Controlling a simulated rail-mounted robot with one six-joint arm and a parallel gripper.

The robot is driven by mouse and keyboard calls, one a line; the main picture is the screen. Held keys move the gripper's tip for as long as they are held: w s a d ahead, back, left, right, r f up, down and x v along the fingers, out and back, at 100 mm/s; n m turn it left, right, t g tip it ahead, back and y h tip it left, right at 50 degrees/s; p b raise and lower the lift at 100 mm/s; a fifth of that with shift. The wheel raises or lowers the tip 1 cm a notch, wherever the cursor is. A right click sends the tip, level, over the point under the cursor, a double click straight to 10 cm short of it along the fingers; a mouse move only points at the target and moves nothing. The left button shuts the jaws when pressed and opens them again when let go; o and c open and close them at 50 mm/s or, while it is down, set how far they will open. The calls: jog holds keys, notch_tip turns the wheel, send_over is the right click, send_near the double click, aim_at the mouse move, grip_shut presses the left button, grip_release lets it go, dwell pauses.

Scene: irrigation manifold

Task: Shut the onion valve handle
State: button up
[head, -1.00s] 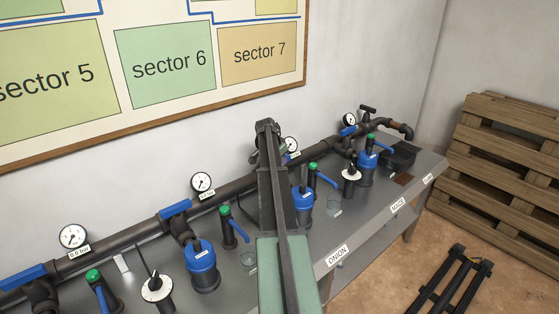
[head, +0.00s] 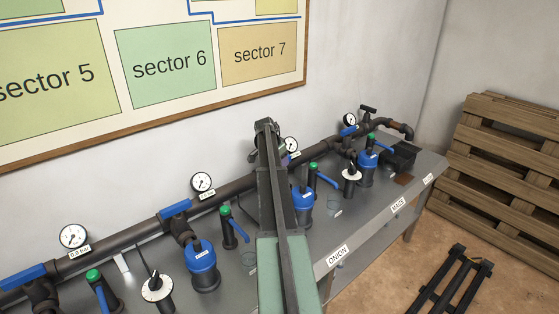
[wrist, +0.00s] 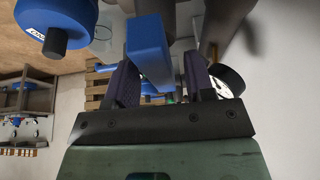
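The ONION label (head: 338,256) is on the bench front edge, in line with a blue canister (head: 303,203) partly behind my arm. In the wrist view, a blue bar handle (wrist: 148,48) lies between the two fingers of my gripper (wrist: 160,82). The fingers stand apart, with a visible gap between the handle and the right finger. Contact on the left side is unclear.
Other blue pipe handles (head: 175,208), gauges (head: 202,182), green-topped valves (head: 226,212) and canisters (head: 202,266) crowd the bench on both sides. In the wrist view, a blue canister (wrist: 58,20) and a gauge (wrist: 228,80) are close by. Pallets (head: 505,155) stand at right.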

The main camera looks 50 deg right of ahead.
jog(key=d+p+v, duration=0.1)
jog(key=p+v, duration=1.2)
jog(key=shift+a+r, duration=0.15)
jog(key=shift+r, duration=0.3)
jog(key=s+a+f+n+y+b, duration=0.1)
jog(key=s+a+n, duration=0.3)
jog(key=a, duration=1.6)
jog(key=s+a+f+n+y+b, duration=0.1)
jog(key=s+a+f+n+b, duration=0.2)
jog(key=a+n, duration=0.7)
jog(key=s+a+f+n+t+y+b, duration=0.1)
jog(key=s+a+n, duration=0.4)
jog(key=a, duration=2.5)
notch_tip(320, 180, down, 3)
jog(key=shift+s+a+r+n+y+b, duration=0.2)
jog(key=shift+s+a+n+y+b, duration=0.15)
jog(key=shift+n+y+b, duration=0.45)
